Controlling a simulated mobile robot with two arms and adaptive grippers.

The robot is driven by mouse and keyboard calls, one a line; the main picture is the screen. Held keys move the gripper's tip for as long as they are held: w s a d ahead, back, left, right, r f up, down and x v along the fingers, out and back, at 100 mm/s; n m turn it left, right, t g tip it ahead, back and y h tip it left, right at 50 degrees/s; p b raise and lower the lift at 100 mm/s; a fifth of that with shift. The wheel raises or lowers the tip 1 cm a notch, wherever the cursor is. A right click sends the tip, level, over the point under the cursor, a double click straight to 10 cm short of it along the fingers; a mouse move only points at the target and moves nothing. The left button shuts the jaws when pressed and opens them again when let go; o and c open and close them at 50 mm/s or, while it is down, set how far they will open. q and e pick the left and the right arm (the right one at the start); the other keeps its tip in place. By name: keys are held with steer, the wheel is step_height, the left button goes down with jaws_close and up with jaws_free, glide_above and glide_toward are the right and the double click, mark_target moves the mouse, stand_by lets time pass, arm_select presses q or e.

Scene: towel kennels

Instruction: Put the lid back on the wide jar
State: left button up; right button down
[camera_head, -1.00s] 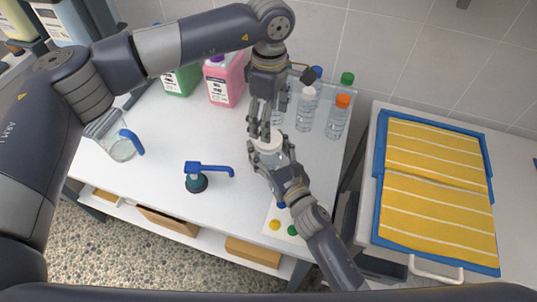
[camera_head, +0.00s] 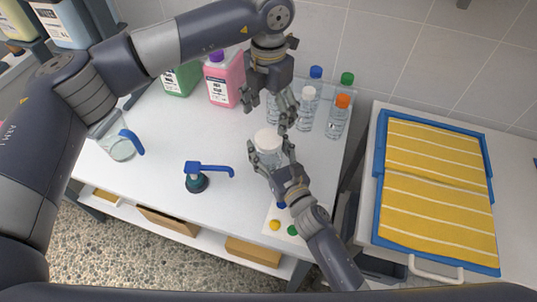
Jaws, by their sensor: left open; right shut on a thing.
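The wide jar (camera_head: 269,158) stands on the white table, near the middle. Its white lid (camera_head: 267,136) sits on top of the jar and looks level; whether it is fully seated I cannot tell. My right gripper (camera_head: 274,157) is shut on the jar from the front, its fingers around the jar's sides below the lid. My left gripper (camera_head: 267,110) is open and empty above and slightly behind the lid, apart from it. The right gripper's fingers hide part of the jar's body.
Several clear bottles (camera_head: 335,122) with coloured caps stand behind and right of the jar. A pink jug (camera_head: 222,90) is at the back. A blue-handled pump (camera_head: 196,181) and a clear pitcher (camera_head: 121,149) are left. Coloured caps lie at the front. A towel tray (camera_head: 377,160) is far right.

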mark_target(268, 138)
arm_select(q)
steer(key=shift+f, duration=0.1)
steer(key=shift+f, duration=3.9)
steer(key=shift+c, duration=0.5)
steer(key=c, duration=1)
steer(key=o, duration=1.2)
steer(key=shift+o, duration=0.2)
